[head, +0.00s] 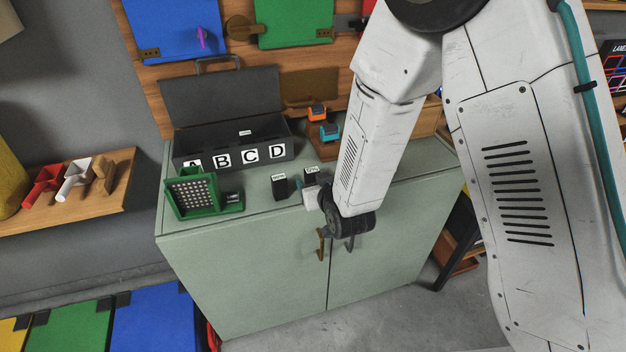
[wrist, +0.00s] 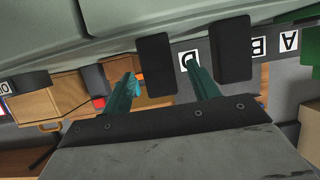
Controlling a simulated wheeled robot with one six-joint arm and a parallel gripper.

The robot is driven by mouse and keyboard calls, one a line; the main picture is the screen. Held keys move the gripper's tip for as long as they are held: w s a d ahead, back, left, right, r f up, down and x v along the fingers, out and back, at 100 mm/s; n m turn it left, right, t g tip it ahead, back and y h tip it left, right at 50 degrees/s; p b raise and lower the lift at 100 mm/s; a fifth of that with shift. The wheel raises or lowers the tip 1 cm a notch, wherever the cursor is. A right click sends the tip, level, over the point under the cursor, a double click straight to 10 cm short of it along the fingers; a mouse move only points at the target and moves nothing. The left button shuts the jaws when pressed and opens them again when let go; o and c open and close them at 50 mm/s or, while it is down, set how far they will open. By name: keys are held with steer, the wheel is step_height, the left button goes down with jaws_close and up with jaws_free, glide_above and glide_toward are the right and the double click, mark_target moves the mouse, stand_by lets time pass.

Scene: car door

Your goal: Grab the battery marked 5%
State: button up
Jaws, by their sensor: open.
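Two upright black batteries with small white top labels stand on the green cabinet. The left battery (head: 280,188) is clear in the head view, and the right battery (head: 311,178) is partly hidden by my wrist. The labels are too small to read surely; the right one may read 5%. In the wrist view, turned upside down, the right battery (wrist: 155,62) lies between and just beyond the two teal fingertips of my gripper (wrist: 160,76). My gripper is open and empty. The left battery (wrist: 232,48) is outside the fingers. In the head view my arm hides the fingers.
An open dark toolbox (head: 240,154) marked A, B, C, D stands behind the batteries. A green framed device (head: 195,194) sits left on the cabinet top (head: 255,205). Orange and teal items (head: 328,130) stand on wood at the back right.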

mark_target(310, 175)
steer(key=x, duration=0.4)
steer(key=shift+w, duration=0.35)
steer(key=c, duration=1.1)
steer(key=shift+r, duration=0.1)
